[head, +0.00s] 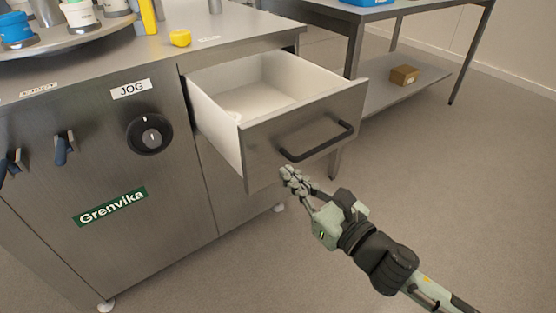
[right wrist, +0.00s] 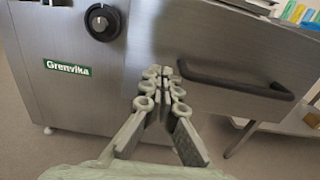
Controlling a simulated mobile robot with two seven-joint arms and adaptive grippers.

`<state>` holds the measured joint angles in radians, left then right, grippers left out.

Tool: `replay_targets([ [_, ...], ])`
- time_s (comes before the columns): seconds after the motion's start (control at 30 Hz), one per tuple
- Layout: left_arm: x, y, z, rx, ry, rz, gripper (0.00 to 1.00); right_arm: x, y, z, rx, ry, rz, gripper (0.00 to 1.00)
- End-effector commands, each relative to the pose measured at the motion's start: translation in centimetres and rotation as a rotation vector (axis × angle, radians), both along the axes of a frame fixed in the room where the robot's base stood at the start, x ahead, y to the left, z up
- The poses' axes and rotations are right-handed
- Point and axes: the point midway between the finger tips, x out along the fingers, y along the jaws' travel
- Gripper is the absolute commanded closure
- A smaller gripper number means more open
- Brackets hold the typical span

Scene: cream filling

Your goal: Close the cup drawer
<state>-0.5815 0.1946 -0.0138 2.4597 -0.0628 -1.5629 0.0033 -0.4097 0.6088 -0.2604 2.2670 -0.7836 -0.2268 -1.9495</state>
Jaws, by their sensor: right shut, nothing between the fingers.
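The cup drawer (head: 305,130) is pulled out of the steel cabinet in the head view. My right gripper (head: 291,177) is shut and empty, just below and left of the handle, near the lower part of the drawer front. In the right wrist view the closed fingers (right wrist: 165,78) point at the drawer front, left of the handle (right wrist: 237,84). I cannot tell whether they touch it. My left gripper is not in view.
The steel cabinet (head: 105,160) carries a black JOG knob (head: 150,134) and blue-tipped switches left of the drawer. A yellow object (head: 180,38) sits on its top. A steel table (head: 415,85) with a brown box (head: 404,75) stands behind. Floor on the right is clear.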

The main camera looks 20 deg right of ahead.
Motion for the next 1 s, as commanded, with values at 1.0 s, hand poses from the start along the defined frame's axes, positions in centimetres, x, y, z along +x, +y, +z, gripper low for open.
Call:
replay_targets([
  [1.0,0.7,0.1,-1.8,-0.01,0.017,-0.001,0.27,5.6,2.0,0.2,0.0,-0.001,0.0,1.0],
])
